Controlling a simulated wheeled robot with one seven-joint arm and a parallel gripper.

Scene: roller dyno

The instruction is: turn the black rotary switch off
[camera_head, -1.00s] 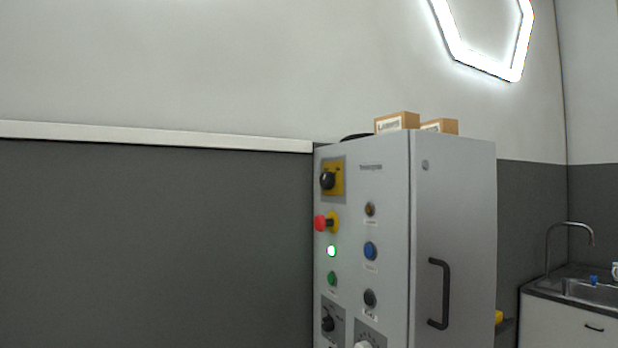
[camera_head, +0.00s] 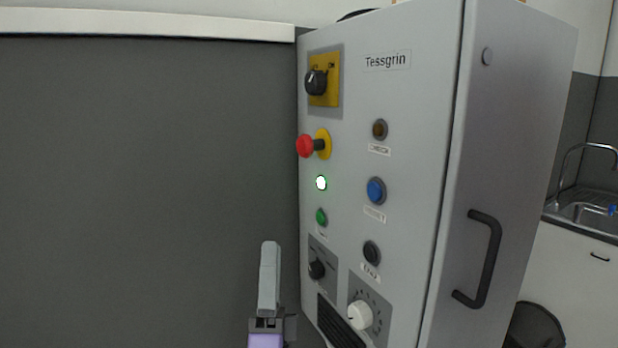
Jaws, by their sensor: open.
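A grey control cabinet (camera_head: 420,110) stands right of centre, its front panel seen at an angle. A black rotary switch (camera_head: 316,83) sits on a yellow plate at the panel's top left; an "ON" mark shows near the plate's upper right. A second black rotary knob (camera_head: 317,269) sits on a grey plate low on the panel. My gripper (camera_head: 269,250) is at the bottom, left of the cabinet, pointing up. It is seen edge-on, open and empty, well below the upper switch and apart from it.
A red mushroom button (camera_head: 306,146) sticks out below the upper switch, above a lit lamp (camera_head: 321,183) and a green button (camera_head: 321,216). A white dial (camera_head: 360,316) is lower down. A black handle (camera_head: 482,258) juts from the cabinet's side. Left is bare dark wall.

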